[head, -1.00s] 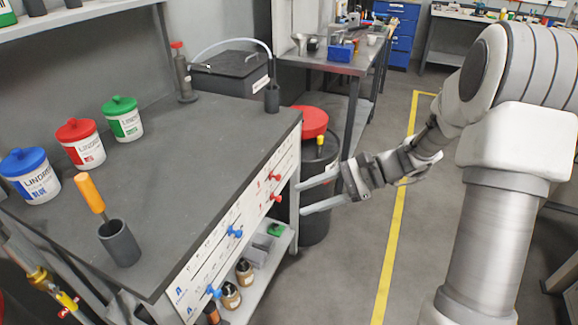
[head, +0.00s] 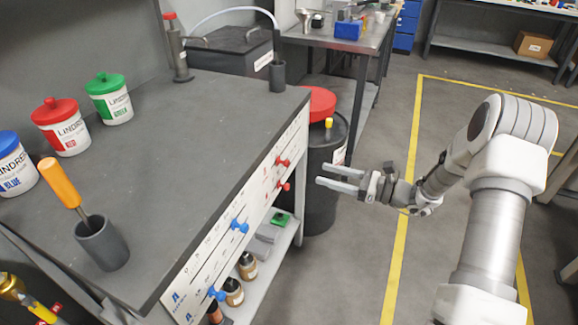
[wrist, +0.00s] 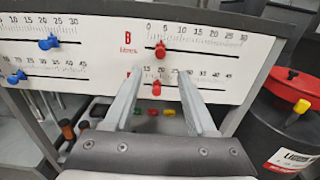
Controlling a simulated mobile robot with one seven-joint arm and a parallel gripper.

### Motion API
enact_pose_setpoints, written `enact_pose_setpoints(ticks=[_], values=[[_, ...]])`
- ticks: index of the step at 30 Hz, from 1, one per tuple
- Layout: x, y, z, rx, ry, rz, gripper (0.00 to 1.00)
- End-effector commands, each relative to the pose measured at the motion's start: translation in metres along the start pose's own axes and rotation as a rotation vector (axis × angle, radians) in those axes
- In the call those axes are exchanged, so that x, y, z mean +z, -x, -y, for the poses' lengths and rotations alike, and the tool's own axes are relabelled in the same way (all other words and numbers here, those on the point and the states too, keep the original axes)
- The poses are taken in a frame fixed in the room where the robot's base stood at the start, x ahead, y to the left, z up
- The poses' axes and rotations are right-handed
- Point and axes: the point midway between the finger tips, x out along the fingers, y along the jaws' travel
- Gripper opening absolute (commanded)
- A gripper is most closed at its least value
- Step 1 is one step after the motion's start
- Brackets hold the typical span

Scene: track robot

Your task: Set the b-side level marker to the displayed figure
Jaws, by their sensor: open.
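The b-side panel (wrist: 217,63) is a white plate with a red B and two scales. Its upper red marker (wrist: 160,49) sits near the 5. Its lower red marker (wrist: 157,88) sits near the low-number end; its exact reading is unclear. Both also show in the head view, the upper red marker (head: 283,162) above the lower red marker (head: 285,186). My gripper (head: 322,175) is open and empty, just right of the panel in the head view. In the wrist view my gripper (wrist: 160,76) has its fingers either side of the lower marker, apparently apart from it. I see no legible displayed figure.
The A panel's blue markers (wrist: 49,43) are left of B. A black drum with a red lid (head: 320,104) stands beside the bench. Jars and small boxes lie on the shelf (head: 264,272) below. Floor around the yellow line (head: 400,240) is clear.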

Motion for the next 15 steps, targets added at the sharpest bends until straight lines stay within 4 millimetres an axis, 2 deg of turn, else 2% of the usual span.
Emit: enact_pose_setpoints(ticks=[1,9,15], values=[[-0.002,-0.013,-0.001,0.004,0.001,0.0,0.57],[-0.002,-0.071,-0.001,0.004,0.003,-0.001,0.57],[-0.002,-0.102,0.0,0.002,0.002,-0.002,0.57]])
